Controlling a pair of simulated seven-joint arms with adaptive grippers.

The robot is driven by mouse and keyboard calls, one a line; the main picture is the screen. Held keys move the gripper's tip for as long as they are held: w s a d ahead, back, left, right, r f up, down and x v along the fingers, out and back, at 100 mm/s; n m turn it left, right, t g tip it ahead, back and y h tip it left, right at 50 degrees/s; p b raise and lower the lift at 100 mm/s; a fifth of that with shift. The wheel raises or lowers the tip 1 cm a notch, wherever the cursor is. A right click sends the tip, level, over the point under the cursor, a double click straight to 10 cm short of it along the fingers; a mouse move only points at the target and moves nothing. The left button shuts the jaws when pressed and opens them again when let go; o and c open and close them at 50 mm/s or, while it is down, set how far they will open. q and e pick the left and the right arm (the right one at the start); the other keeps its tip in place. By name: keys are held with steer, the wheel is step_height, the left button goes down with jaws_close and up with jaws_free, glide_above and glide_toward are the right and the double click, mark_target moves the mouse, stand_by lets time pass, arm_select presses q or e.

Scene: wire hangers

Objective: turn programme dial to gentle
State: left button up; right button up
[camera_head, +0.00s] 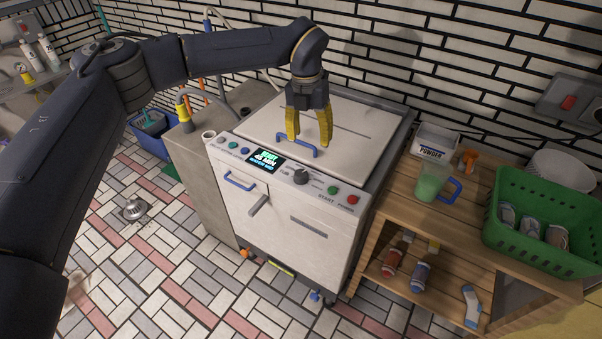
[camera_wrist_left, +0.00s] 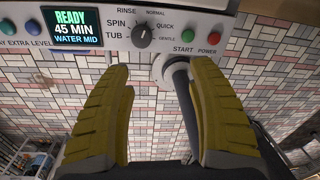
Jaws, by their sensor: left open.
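The programme dial (camera_head: 300,176) is a dark round knob on the white washing machine's front panel. In the left wrist view the dial (camera_wrist_left: 141,36) is ringed by the labels RINSE, SPIN, TUB, NORMAL, QUICK and GENTLE; GENTLE (camera_wrist_left: 167,38) is at its right. I cannot tell for sure which label its pointer faces. My left gripper (camera_head: 310,140) has yellow fingers pointing down, spread and empty, above the lid's blue handle and behind the dial. In the left wrist view the gripper (camera_wrist_left: 163,85) is apart from the dial. My right gripper is not in view.
The display (camera_head: 265,160) reads READY, 45 MIN, WATER MID. Green (camera_head: 333,190) and red (camera_head: 353,199) buttons are right of the dial. A blue lid handle (camera_head: 295,148) lies under my fingers. A wooden shelf with a green basket (camera_head: 545,225) stands at the right.

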mark_target(301, 173)
arm_select(q)
steer(key=shift+n+y, duration=0.4)
steer(key=shift+y, duration=0.1)
steer(key=f, duration=0.5)
steer(key=a+f, duration=0.1)
steer(key=f, duration=0.4)
steer(key=w+a+f, duration=0.1)
steer(key=f, duration=0.5)
steer(key=shift+w+a, duration=0.1)
steer(key=shift+a, duration=0.1)
steer(key=shift+r, duration=0.1)
steer(key=shift+c, duration=0.5)
jaws_close()
